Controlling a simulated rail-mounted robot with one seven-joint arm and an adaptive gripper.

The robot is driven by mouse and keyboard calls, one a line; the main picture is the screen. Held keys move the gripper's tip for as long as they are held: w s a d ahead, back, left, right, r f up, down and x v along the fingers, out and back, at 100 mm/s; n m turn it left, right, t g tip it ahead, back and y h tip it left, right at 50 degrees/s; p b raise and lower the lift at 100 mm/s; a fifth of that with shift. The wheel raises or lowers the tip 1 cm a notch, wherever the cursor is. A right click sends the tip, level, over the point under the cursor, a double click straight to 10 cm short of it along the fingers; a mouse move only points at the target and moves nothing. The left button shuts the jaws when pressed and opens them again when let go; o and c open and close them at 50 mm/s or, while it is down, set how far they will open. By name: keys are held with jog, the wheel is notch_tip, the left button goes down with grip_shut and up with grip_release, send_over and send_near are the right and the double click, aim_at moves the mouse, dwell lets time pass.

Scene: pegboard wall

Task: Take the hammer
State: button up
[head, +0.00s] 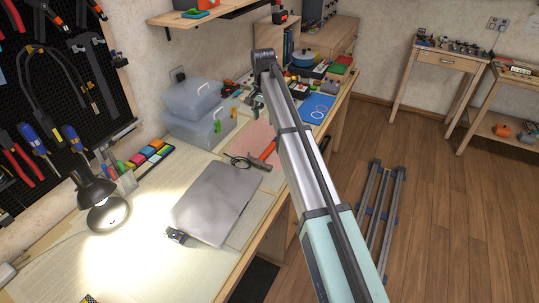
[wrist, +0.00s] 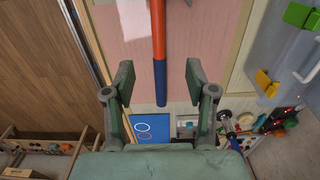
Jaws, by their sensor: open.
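The hammer lies on a pink mat (head: 250,139) on the workbench. Its orange handle (head: 268,149) shows in the head view, just left of my arm, which hides part of it. In the wrist view the hammer handle (wrist: 159,45) is orange-red with a dark blue end, runs down from the top edge and ends between my fingers. Its head is outside the wrist view. My gripper (wrist: 159,76) is open, with a finger on each side of the handle and a gap on both sides. I cannot tell the height between them. My gripper is not visible in the head view.
Clear boxes (head: 202,124) with coloured latches stand left of the mat. A closed grey laptop (head: 216,202) and a lit lamp (head: 97,190) lie nearer. A blue board with rings (head: 318,108) and several small items sit beyond. The pegboard (head: 62,80) is at left.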

jog(key=p, duration=0.2)
send_over(265, 153)
jog(key=f, duration=1.1)
jog(key=shift+w+a+f, duration=0.2)
jog(key=shift+w+f, duration=0.05)
jog(key=shift+s+d+f+p, duration=0.15)
jog(key=shift+f+p, duration=0.4)
jog(key=shift+f, duration=0.8)
jog(key=shift+s+d+f+p, duration=0.1)
jog(key=shift+f+p, duration=0.4)
jog(key=shift+f, duration=0.85)
jog(key=shift+w, duration=0.1)
grip_shut()
